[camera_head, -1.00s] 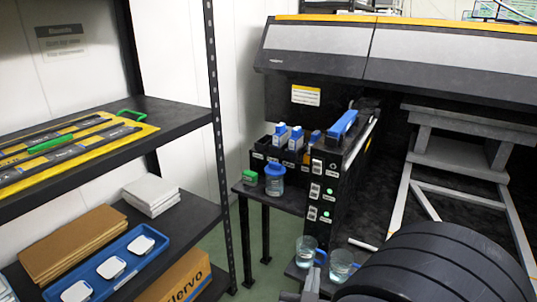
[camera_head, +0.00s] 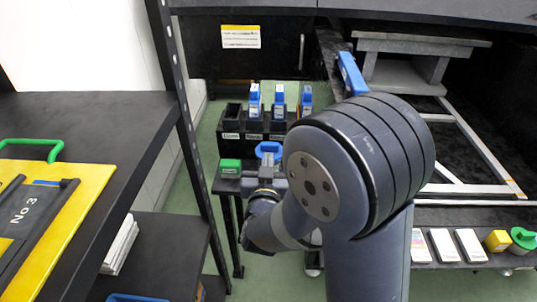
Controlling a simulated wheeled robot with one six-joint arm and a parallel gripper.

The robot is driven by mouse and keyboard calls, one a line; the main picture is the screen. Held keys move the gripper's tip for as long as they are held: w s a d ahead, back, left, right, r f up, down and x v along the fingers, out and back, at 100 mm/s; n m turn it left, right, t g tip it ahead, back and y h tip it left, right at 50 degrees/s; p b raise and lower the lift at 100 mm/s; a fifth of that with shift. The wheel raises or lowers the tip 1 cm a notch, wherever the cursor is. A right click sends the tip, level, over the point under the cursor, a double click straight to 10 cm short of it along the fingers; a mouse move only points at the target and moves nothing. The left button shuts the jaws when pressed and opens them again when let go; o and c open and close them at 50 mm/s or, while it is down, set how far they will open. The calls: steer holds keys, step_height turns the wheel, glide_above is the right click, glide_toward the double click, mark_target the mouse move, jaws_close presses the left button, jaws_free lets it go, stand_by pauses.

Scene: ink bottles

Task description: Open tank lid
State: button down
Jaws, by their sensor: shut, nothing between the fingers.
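A black tank rack (camera_head: 229,133) with labelled compartments stands left of centre. Its leftmost compartment looks dark, with no bottle in it. White-and-blue tops (camera_head: 254,98) rise from the compartments to its right, one of them partly orange. A blue lid or jar top (camera_head: 268,149) shows in front of the rack, its lower part hidden by my gripper. My gripper (camera_head: 263,170) is shut and empty, close to this blue top. I cannot tell whether they touch. A tilted blue bar (camera_head: 351,73) stands behind my arm.
A green block (camera_head: 230,166) lies on the small black table. A black shelf (camera_head: 90,122) with a yellow board (camera_head: 70,222) is close on the left. My arm hides the centre.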

mark_target(269, 146)
steer(key=shift+w, duration=1.6)
steer(key=shift+r, duration=0.2)
steer(key=shift+r+g+p, duration=0.1)
steer(key=shift+g+p, duration=0.2)
steer(key=shift+p, duration=0.45)
